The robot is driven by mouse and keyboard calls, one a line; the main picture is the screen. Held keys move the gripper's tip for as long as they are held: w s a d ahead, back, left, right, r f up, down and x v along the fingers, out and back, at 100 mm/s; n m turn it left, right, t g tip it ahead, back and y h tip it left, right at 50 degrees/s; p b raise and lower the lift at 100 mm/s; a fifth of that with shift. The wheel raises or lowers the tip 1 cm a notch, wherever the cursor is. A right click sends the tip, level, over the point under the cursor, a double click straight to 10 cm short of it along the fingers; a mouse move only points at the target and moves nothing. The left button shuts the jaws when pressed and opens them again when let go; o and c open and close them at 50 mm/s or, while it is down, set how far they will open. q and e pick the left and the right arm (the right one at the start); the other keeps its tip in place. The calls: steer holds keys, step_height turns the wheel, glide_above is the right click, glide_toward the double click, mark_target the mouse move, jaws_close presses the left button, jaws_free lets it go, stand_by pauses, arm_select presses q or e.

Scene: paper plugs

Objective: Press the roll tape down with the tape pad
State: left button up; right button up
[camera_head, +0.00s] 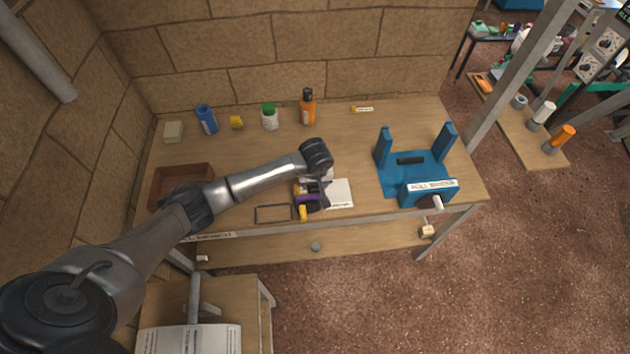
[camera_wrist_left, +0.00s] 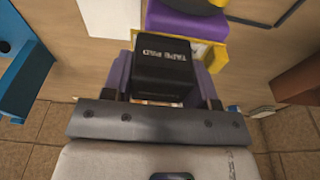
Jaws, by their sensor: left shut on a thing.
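My left gripper (camera_head: 320,184) is over the front middle of the bench. It is shut on the tape pad (camera_wrist_left: 165,66), a black block with "TAPE PAD" in white letters. The pad is right against a purple and yellow fixture (camera_head: 308,199), which also shows in the left wrist view (camera_wrist_left: 180,18). Purple parts stand on both sides of the pad in the left wrist view. The roll tape cannot be told apart; the pad and gripper cover the spot under them. My right gripper is not in view.
A white labelled sheet (camera_head: 341,194) lies right of the fixture. A blue stand with two uprights (camera_head: 418,178) is farther right. A brown tray (camera_head: 181,172) and thin dark frame (camera_head: 273,213) lie left. Bottles, including an orange one (camera_head: 308,107), stand at the back.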

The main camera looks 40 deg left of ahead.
arm_select(q)
steer(key=shift+f+b, duration=0.3)
stand_by(0.7)
steer(key=shift+f, duration=0.2)
stand_by(0.9)
steer(key=shift+r, duration=0.1)
steer(key=shift+s+r+p, duration=0.1)
steer(key=shift+r+p, duration=0.2)
steer(key=shift+r, duration=0.4)
step_height(320, 180, up, 2)
steer(key=shift+r+p, duration=0.1)
steer(key=shift+p, duration=0.55)
steer(key=shift+r+p, duration=1)
steer(key=shift+r, duration=0.75)
